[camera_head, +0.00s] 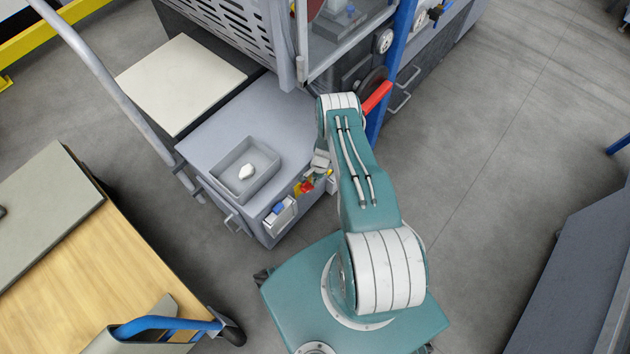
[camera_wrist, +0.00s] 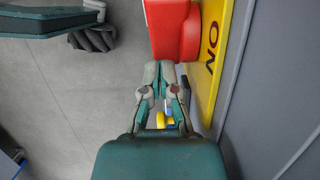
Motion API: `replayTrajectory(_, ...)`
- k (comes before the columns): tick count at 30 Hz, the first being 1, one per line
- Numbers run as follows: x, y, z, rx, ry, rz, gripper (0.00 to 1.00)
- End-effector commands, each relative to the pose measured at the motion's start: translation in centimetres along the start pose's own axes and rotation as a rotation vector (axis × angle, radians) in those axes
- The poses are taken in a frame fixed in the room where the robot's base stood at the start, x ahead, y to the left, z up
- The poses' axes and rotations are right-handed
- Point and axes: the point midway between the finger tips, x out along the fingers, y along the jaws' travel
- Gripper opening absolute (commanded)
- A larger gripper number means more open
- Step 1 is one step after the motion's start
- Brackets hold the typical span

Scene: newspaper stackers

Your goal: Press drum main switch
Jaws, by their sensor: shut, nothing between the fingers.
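The drum main switch is a red block (camera_wrist: 174,28) on a yellow plate (camera_wrist: 212,52) with black lettering that reads "ON". It is at the top of the wrist view, and the plate sits on a grey panel. My gripper (camera_wrist: 160,68) is shut and empty, with its fingertips right at the near edge of the red block. I cannot tell whether they touch it. In the head view the red part (camera_head: 306,187) shows small on the side of the grey cabinet (camera_head: 225,125), beside my gripper (camera_head: 314,172). My arm partly hides that area.
A grey tray (camera_head: 245,170) with a small white item stands on the cabinet. A holder with a blue item (camera_head: 280,212) hangs on its side. A wooden-topped cart (camera_head: 100,265) is at the lower left. Open floor (camera_head: 500,150) lies to the right.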

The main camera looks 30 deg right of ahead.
Motion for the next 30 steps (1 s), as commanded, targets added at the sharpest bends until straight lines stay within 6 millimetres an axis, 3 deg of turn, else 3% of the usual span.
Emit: replayTrajectory(30, 2.4, 0.0, -0.3, 0.000, 0.002, 0.000, 0.00)
